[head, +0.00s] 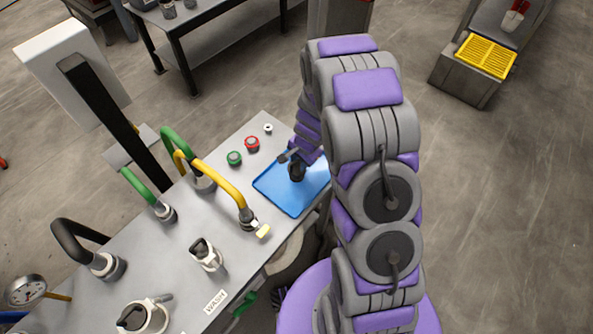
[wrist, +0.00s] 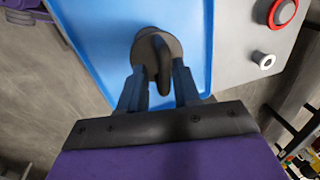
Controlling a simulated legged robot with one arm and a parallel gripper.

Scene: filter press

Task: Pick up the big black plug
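The big black plug (head: 297,172) is on the blue tray (head: 272,190) at the right end of the grey bench. In the wrist view the plug (wrist: 157,55) shows as a dark round disc with a raised handle across its middle. My gripper (wrist: 159,70) is at the plug, with its two fingers apart, one on each side of the handle's near end. A gap shows between each finger and the handle. In the head view my gripper (head: 297,158) is just above the plug and partly hides it.
On the bench are a green button (head: 234,158), a red button (head: 252,143) and a small white ring (head: 268,128). Yellow (head: 225,182), green (head: 138,185) and black (head: 75,235) hoses stand left of the tray. A dark post with a white box rises behind.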

